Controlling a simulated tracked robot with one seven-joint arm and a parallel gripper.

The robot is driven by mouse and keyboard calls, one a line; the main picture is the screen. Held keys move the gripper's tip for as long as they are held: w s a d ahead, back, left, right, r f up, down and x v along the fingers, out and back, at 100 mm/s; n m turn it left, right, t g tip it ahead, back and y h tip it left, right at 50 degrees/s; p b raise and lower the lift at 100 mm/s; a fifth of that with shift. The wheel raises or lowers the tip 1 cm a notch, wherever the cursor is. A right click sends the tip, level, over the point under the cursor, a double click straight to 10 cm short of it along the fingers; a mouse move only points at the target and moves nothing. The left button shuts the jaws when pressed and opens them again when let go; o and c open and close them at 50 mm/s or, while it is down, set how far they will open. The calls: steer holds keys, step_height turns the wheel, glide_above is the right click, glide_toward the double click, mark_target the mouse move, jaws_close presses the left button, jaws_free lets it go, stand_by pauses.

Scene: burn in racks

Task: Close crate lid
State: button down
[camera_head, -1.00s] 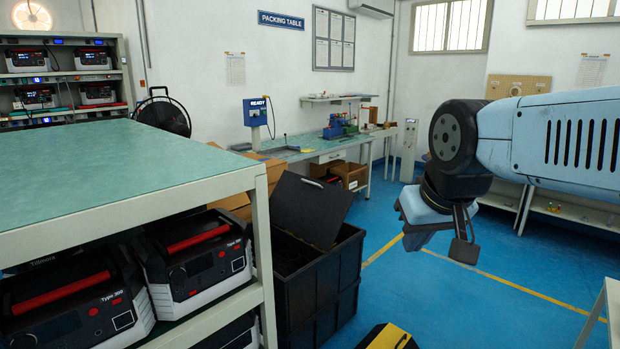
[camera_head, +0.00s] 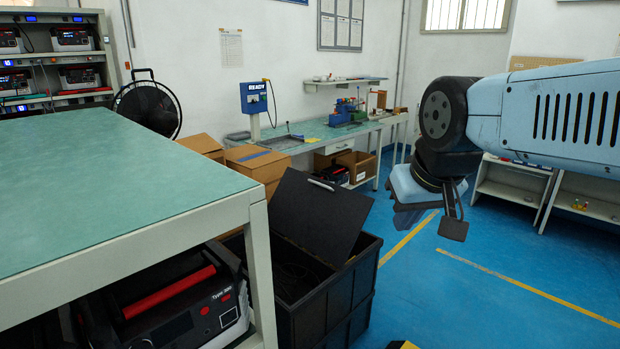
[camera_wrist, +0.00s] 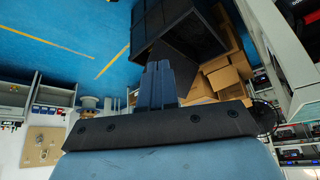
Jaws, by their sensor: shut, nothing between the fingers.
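The black crate (camera_head: 330,312) stands on the blue floor beside the green-topped rack, in the lower middle of the head view. Its black lid (camera_head: 318,215) is tilted up and open, with a pale handle strip near its top edge. The crate's dark inside shows below the lid. The crate (camera_wrist: 165,18) also shows at the top of the wrist view. My gripper (camera_wrist: 158,70) has its fingers together and empty in the wrist view. In the head view my gripper hangs to the right of the crate and apart from it, its fingertips unclear.
The green-topped rack (camera_head: 100,185) with red-handled units stands close on the left. Cardboard boxes (camera_head: 257,163) sit behind the crate. A workbench (camera_head: 325,132) runs along the back wall. Blue floor (camera_head: 480,290) is clear to the right of the crate.

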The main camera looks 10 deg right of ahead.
steer(key=shift+w+r, duration=0.1)
steer(key=w+a+r+n+h, duration=0.15)
steer(key=w+r, duration=0.25)
steer(key=w, duration=1.5)
steer(key=w+a+r+n, duration=0.1)
steer(key=w+r+n, duration=0.15)
steer(key=w, duration=1.55)
steer(key=w+a+f+n, duration=0.1)
steer(key=w+f, duration=0.5)
steer(key=w, duration=0.7)
steer(key=w+f+n, duration=0.1)
steer(key=w+f, duration=0.6)
steer(key=w, duration=0.6)
steer(key=w+x, duration=0.1)
steer(key=x, duration=1.1)
steer(key=w+d+r+x, duration=0.1)
steer(key=w+x, duration=0.1)
steer(key=x, duration=1.1)
steer(key=shift+r, duration=0.35)
